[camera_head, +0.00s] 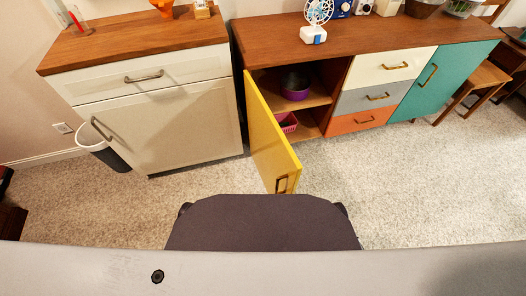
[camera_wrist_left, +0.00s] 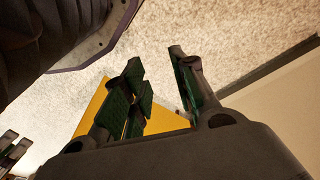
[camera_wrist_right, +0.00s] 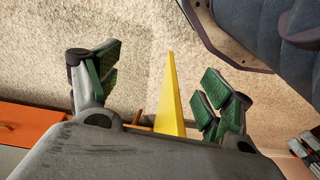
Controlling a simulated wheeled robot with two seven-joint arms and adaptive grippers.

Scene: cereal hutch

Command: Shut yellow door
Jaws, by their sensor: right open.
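The yellow door (camera_head: 269,140) stands swung wide open from the left end of the long cabinet (camera_head: 245,48), pointing out toward me. A brass handle (camera_head: 282,184) is near its free edge. Neither gripper shows in the head view. In the left wrist view my left gripper (camera_wrist_left: 155,72) is open, with the yellow door (camera_wrist_left: 160,120) seen beyond its fingers. In the right wrist view my right gripper (camera_wrist_right: 158,72) is open, and the yellow door (camera_wrist_right: 170,100) shows edge-on between its fingers. I cannot tell whether either gripper touches the door.
The open compartment holds a purple bowl (camera_head: 295,88) and a pink basket (camera_head: 288,122). To its right are white, grey and orange drawers (camera_head: 364,122) and a teal door (camera_head: 440,80). A white cabinet (camera_head: 170,125) stands left. Carpet (camera_head: 390,175) is clear at the right.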

